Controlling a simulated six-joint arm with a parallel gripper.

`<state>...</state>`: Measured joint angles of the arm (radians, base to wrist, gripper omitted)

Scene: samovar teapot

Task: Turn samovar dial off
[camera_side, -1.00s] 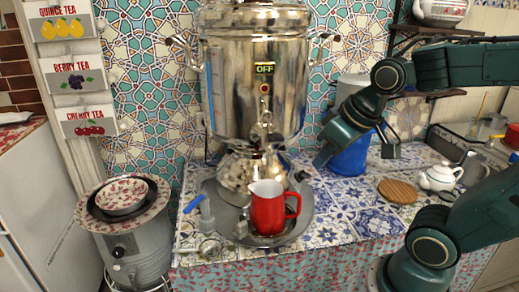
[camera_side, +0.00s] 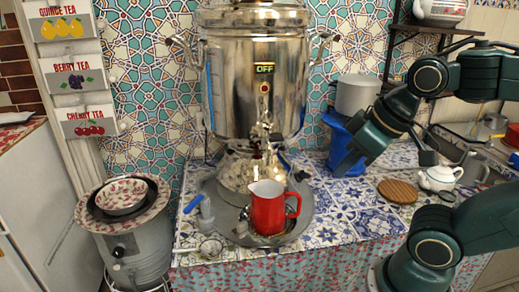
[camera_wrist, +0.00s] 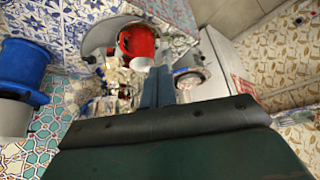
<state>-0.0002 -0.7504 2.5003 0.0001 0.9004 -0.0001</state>
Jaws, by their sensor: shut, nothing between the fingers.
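The silver samovar (camera_side: 232,100) stands upright on the tiled counter. Its small display (camera_side: 264,68) reads OFF, with a red light below it. A small dark knob (camera_side: 302,175) shows at the right of its base; I cannot tell its setting. A red jug (camera_side: 267,208) stands on the round tray (camera_side: 222,215) under the tap (camera_side: 265,140). My gripper (camera_side: 346,170) is shut and empty, right of the samovar and apart from it, in front of the blue stand. In the wrist view, my gripper (camera_wrist: 157,85) points towards the red jug (camera_wrist: 138,40).
A blue stand (camera_side: 342,135) bears a grey pot (camera_side: 357,95) behind my gripper. The tiles between tray and coaster are clear.

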